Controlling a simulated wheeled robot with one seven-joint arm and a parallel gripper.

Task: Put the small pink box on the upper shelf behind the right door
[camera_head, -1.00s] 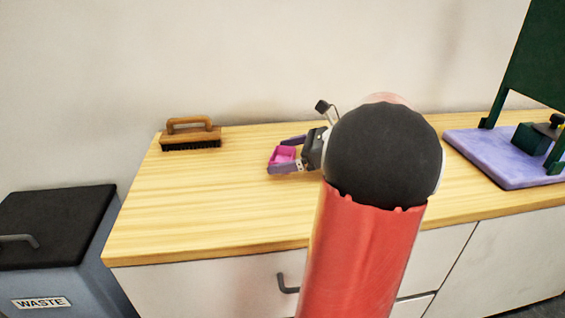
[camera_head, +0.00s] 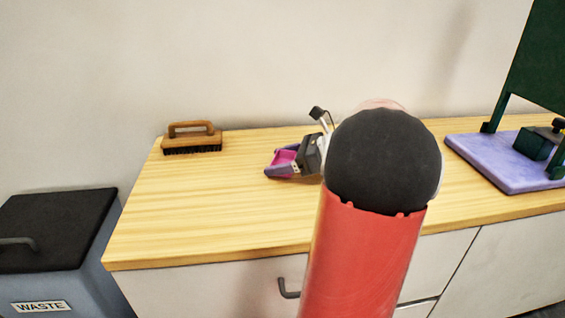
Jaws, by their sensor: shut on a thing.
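The small pink box (camera_head: 284,157) is at the middle of the wooden counter, between the fingers of my gripper (camera_head: 281,163). My gripper is shut on it, with one finger on the near side and one on the far side. Whether the box touches the counter or is just above it, I cannot tell. My arm hides part of the counter to the right of the gripper. No upper shelf and no open right door show in this view.
A brush with a wooden handle (camera_head: 192,138) stands at the back left of the counter (camera_head: 190,220). A purple board (camera_head: 490,165) with a dark green stand (camera_head: 545,60) is at right. A waste bin (camera_head: 55,225) stands left. The counter's left front is clear.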

